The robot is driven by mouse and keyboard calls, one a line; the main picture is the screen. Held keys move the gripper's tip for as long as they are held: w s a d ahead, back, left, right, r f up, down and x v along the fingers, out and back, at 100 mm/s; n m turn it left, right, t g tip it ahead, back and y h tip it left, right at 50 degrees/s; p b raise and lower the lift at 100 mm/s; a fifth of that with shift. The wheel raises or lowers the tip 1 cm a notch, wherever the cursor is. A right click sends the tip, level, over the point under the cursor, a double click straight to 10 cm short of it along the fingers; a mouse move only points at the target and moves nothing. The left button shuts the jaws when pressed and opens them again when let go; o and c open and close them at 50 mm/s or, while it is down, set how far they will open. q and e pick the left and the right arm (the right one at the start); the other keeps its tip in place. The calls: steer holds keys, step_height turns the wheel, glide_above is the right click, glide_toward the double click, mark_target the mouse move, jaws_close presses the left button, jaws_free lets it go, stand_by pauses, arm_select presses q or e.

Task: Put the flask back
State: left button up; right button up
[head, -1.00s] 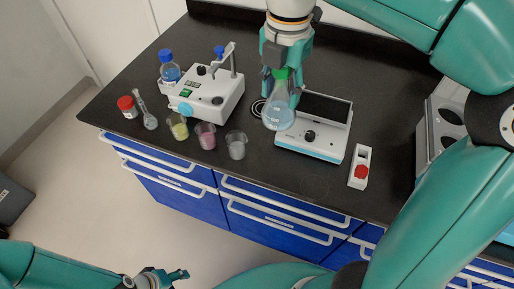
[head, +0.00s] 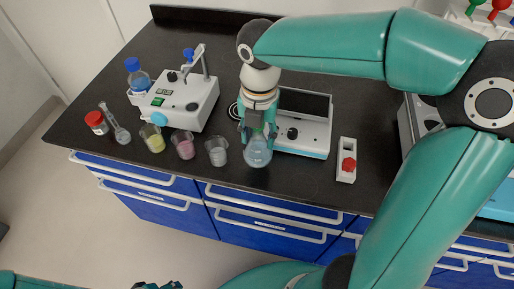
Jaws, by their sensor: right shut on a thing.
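The flask (head: 258,153) is a clear conical one with pale blue liquid. My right gripper (head: 257,136) is shut on its upper part and holds it roughly upright. The flask shows near the front of the black counter, right of the clear beaker (head: 217,151) and in front of the white balance-like device (head: 305,136). I cannot tell whether its base touches the counter. The gripper hides the flask's neck. My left gripper (head: 158,285) is at the bottom edge, away from the counter and partly cut off; its jaws cannot be made out.
Left of the flask stand the pink beaker (head: 184,148), the yellow beaker (head: 154,142) and a white stirrer-like device (head: 179,101). A blue-capped bottle (head: 139,78) and a red-capped jar (head: 96,122) are further left.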

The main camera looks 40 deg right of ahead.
mark_target(258, 148)
steer(key=shift+f, duration=2.35)
steer(key=o, duration=1.3)
steer(key=shift+s, duration=0.1)
steer(key=shift+r, duration=0.15)
step_height(258, 148, up, 12)
steer(key=shift+f+p, duration=0.1)
steer(key=shift+p, duration=0.4)
